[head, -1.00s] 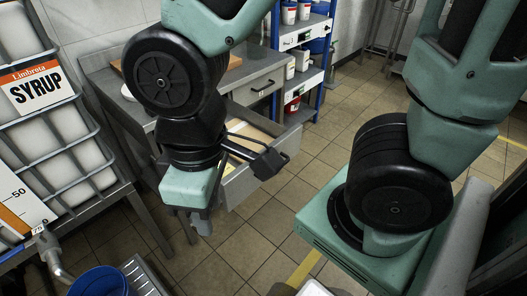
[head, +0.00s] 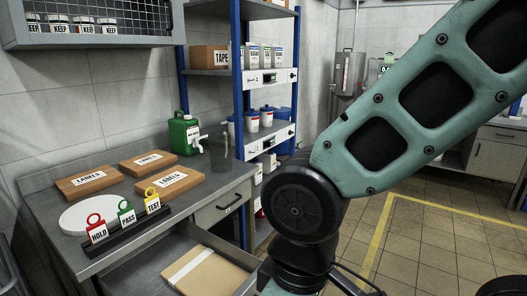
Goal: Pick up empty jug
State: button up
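On the bench (head: 75,199) are wooden LABELS boxes (head: 170,179), a white disc (head: 87,214) and a HOLD/PASS/TEST tag rack (head: 126,229). An open drawer (head: 240,280) holds a flat brown package (head: 203,275). A blue-post shelf (head: 238,88) stands behind. Tiled floor shows right.

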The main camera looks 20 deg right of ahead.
aim_at(220, 142)
jog(key=i+l+u, duration=0.1)
jog(key=u, duration=0.65)
jog(key=i+l+u, duration=0.25)
jog(key=l, duration=0.15)
jog(key=l+u, duration=0.25)
jog(key=l, duration=0.15)
jog(key=i+l+u, duration=0.25)
jog(key=l, duration=1.05)
